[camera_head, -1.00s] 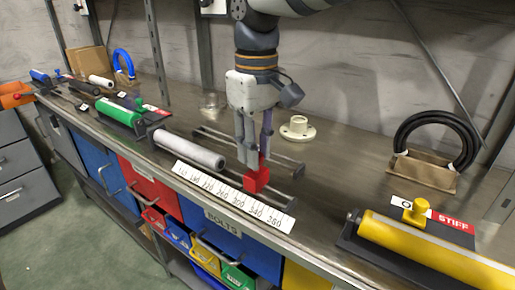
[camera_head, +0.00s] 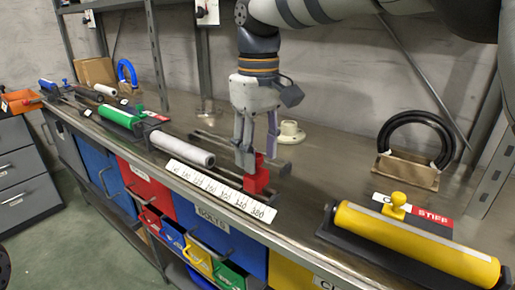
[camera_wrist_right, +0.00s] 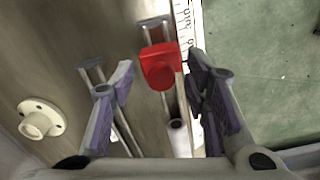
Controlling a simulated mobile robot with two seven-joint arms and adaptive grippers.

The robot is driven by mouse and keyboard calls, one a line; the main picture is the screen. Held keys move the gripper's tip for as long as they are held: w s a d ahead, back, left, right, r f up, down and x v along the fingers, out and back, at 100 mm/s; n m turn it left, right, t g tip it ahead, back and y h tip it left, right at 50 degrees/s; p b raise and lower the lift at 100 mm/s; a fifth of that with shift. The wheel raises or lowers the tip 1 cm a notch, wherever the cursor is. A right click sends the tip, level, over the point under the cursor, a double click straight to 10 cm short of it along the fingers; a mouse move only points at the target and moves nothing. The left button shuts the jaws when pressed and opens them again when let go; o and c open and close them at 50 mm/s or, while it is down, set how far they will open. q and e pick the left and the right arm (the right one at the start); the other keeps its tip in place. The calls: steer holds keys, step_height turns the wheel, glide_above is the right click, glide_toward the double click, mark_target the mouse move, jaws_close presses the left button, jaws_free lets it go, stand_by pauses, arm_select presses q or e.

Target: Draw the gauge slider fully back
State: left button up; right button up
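The gauge slider, a red block (camera_head: 256,181), sits on the front metal rail beside the white number scale (camera_head: 215,187), near the scale's high-number end at the right. My right gripper (camera_head: 257,157) points down over it, with a finger to each side of the slider's upper part. In the right wrist view, the slider (camera_wrist_right: 160,68) lies between the spread purple-grey fingers (camera_wrist_right: 160,82), with gaps on both sides. The gripper is open; whether one finger touches the slider cannot be told. A grey-white cylinder (camera_head: 182,148) lies at the rail's left. My left gripper is out of view.
A yellow cylinder (camera_head: 415,243) with a STIFF label lies at the right on the bench (camera_head: 320,190). A white flange (camera_head: 290,133) and a black ring on a stand (camera_head: 408,172) stand behind. A green cylinder (camera_head: 118,115) lies at the left. Coloured bins line the bench front.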

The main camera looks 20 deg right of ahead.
mark_target(258, 156)
steer(key=shift+w, duration=0.1)
steer(key=shift+r, duration=0.25)
step_height(258, 156, up, 12)
steer(key=shift+f, duration=0.25)
